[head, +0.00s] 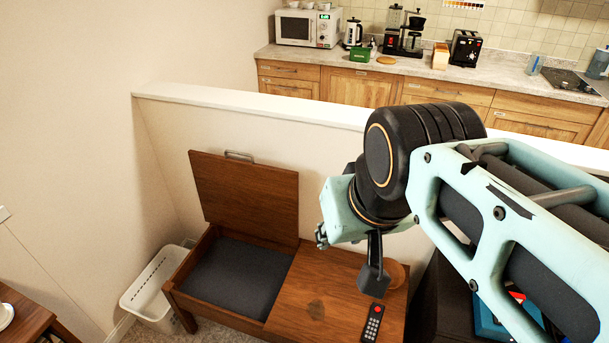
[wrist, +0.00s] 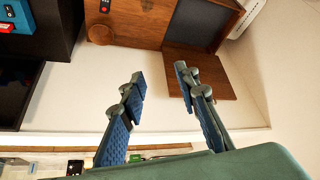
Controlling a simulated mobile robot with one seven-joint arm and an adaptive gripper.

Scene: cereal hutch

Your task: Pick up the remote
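The remote (head: 373,322) is dark with a red button and lies on the closed right part of the wooden hutch top, near the front edge. In the wrist view the remote (wrist: 105,6) shows at the top edge, partly cut off. My gripper (wrist: 160,79) is open, with nothing between its blue-padded fingers. It is apart from the remote. In the head view my arm hides most of the gripper, which is above and behind the remote.
The hutch's left lid (head: 245,195) stands open over a dark-lined compartment (head: 235,278). A round wooden piece (head: 396,274) sits on the hutch behind the remote. A white basket (head: 152,290) stands left. A low wall (head: 270,110) runs behind. A dark unit (head: 450,290) stands right.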

